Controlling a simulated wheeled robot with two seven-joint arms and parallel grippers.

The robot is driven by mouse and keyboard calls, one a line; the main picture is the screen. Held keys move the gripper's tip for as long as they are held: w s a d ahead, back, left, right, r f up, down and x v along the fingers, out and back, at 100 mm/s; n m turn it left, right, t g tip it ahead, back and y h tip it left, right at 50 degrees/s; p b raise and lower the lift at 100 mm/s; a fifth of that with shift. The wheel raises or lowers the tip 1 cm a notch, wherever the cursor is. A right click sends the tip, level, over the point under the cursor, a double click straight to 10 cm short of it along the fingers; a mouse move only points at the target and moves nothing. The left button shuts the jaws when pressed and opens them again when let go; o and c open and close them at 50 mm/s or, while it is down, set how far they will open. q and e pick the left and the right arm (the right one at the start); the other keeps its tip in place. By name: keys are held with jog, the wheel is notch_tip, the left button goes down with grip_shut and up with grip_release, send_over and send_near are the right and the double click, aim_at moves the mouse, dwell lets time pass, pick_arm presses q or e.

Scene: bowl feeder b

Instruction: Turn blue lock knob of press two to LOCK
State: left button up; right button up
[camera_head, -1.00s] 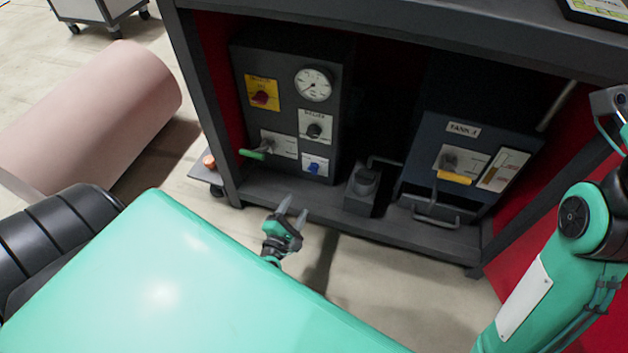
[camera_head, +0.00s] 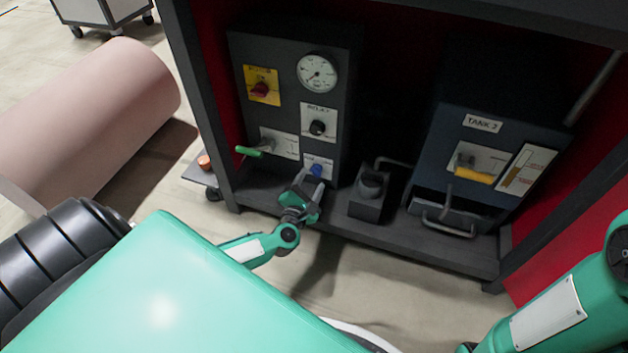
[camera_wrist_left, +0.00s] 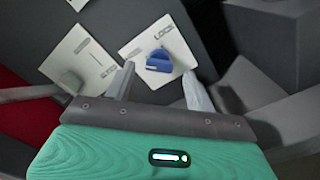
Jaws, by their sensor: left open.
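The blue lock knob (camera_head: 316,170) sits on a small white plate at the lower right of the dark control panel (camera_head: 290,70). In the left wrist view the blue knob (camera_wrist_left: 159,61) lies on its plate with the word LOCK (camera_wrist_left: 165,30) beside it. My left gripper (camera_head: 308,182) is open just in front of the knob. In the left wrist view its fingers (camera_wrist_left: 156,88) are apart, one on each side below the knob, and the knob appears beyond the tips. Whether a finger touches the knob I cannot tell. No right gripper shows; only my right arm is at the lower right.
Above the knob are a black relief knob (camera_head: 318,128), a gauge (camera_head: 317,72) and a red switch (camera_head: 260,89) on yellow. A green-handled lever (camera_head: 249,151) is to the left. A dark block (camera_head: 371,192) and the tank unit (camera_head: 484,124) stand to the right.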

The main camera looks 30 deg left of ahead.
aim_at(315, 174)
pick_arm(q)
jog(key=b+x, duration=0.1)
jog(key=x, duration=0.1)
jog(key=shift+w+a, duration=0.15)
jog(key=shift+w, duration=0.35)
jog(key=c, duration=1)
jog(key=shift+o, duration=0.2)
jog(key=shift+r, duration=0.1)
